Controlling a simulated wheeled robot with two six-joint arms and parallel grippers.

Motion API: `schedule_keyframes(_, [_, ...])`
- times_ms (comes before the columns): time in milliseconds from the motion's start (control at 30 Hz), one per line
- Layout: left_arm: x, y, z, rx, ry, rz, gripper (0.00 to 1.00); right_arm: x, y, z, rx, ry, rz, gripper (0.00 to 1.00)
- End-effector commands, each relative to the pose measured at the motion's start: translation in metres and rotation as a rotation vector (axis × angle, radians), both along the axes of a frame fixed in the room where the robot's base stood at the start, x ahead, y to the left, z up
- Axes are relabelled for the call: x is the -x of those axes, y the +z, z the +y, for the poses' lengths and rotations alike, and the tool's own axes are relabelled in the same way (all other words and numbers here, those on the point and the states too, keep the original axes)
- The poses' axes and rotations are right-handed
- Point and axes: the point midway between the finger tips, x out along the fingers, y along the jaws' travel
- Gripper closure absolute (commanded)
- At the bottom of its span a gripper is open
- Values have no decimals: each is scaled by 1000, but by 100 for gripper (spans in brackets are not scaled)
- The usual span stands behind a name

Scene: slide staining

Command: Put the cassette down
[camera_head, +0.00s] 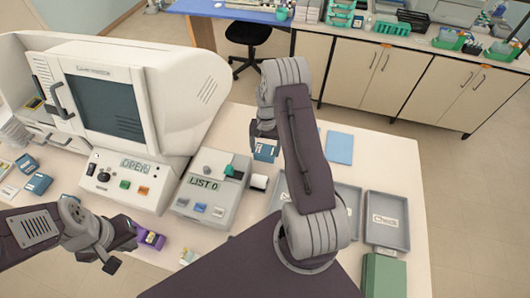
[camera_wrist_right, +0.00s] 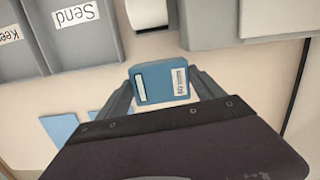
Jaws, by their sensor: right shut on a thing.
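A blue cassette (camera_wrist_right: 155,84) with a white label is held between the two fingers of my right gripper (camera_wrist_right: 160,98) in the right wrist view. In the head view the cassette (camera_head: 266,153) shows just below the right gripper (camera_head: 263,135), left of my right forearm, over the pale table near the LIST device. Its height above the table is hard to tell. My left gripper (camera_head: 113,255) is at the lower left, close to a purple item (camera_head: 150,239); its finger gap is not clear.
A LIST device (camera_head: 207,190) and a large white machine reading OPEN (camera_head: 128,185) stand left. Grey trays, one marked Check (camera_head: 388,205) and one marked Send (camera_wrist_right: 85,45), sit on the table. A blue sheet (camera_head: 340,147) lies behind them. A green box (camera_head: 384,277) stands at front right.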

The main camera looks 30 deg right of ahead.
Motion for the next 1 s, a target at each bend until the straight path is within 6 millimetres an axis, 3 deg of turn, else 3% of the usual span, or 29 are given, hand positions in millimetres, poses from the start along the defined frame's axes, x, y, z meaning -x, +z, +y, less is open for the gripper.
schedule_keyframes(167, [0, 3, 0, 0, 0, 0, 100, -2, -3, -1, 0, 0, 1, 73])
schedule_keyframes(367, [0, 21, 0, 0, 0, 0, 100, -1, -34, -1, -1, -1, 2, 73])
schedule_keyframes(767, [0, 14, 0, 0, 0, 0, 100, -2, -46, -1, 1, 0, -1, 73])
schedule_keyframes(800, [0, 16, 0, 0, 0, 0, 100, -2, -44, -1, 0, 0, 0, 12])
schedule_keyframes(867, [0, 17, 0, 0, 0, 0, 100, -2, -44, -1, 0, 0, 0, 1])
schedule_keyframes(1000, [0, 17, 0, 0, 0, 0, 100, -2, -44, -1, 0, 0, 0, 1])
